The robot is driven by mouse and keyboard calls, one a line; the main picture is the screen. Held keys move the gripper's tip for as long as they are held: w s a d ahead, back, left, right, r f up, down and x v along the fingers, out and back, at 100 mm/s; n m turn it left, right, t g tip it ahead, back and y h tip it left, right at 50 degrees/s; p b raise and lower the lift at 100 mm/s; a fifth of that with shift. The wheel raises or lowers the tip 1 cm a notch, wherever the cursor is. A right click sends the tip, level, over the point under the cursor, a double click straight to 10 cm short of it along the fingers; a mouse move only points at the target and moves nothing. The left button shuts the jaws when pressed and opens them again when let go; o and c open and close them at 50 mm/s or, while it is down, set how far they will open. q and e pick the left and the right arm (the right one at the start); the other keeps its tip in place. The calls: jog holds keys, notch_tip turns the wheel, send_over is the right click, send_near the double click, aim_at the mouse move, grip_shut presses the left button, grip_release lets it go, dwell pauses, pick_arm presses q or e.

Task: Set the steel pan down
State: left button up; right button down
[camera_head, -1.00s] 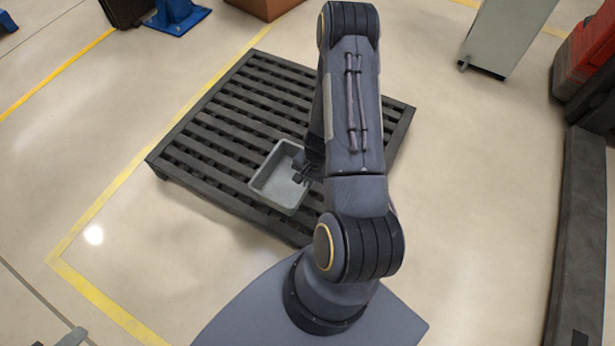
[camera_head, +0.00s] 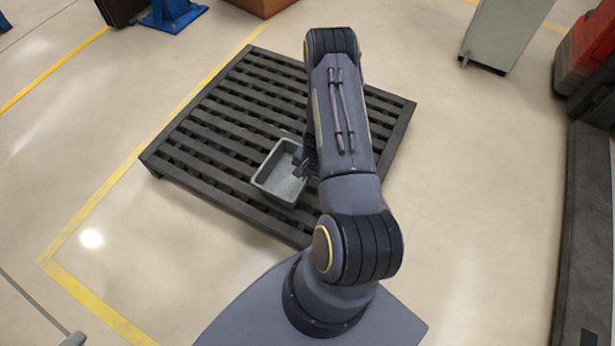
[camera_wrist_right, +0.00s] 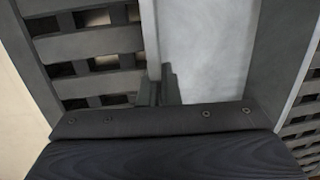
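The steel pan (camera_head: 276,182) is a grey, open rectangular tray, seen empty over the front middle of the dark slatted pallet (camera_head: 205,153). It looks about level. I cannot tell whether its bottom touches the slats. My right gripper (camera_head: 303,168) is at the pan's right side wall, partly hidden behind my own arm in the head view. In the right wrist view, the fingers (camera_wrist_right: 157,88) close around the rim of the pan's wall, with the pan's pale floor (camera_wrist_right: 205,45) beyond. My left gripper does not show.
Bare pallet slats lie left of and behind the pan. Yellow floor lines (camera_head: 95,203) run along the left. A grey cabinet (camera_head: 508,30) stands at the back right, beside red stacked items (camera_head: 590,45). A blue stand (camera_head: 173,14) is at the back left.

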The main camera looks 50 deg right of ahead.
jog(key=c, duration=1.6)
grip_release()
jog(key=shift+c, duration=0.2)
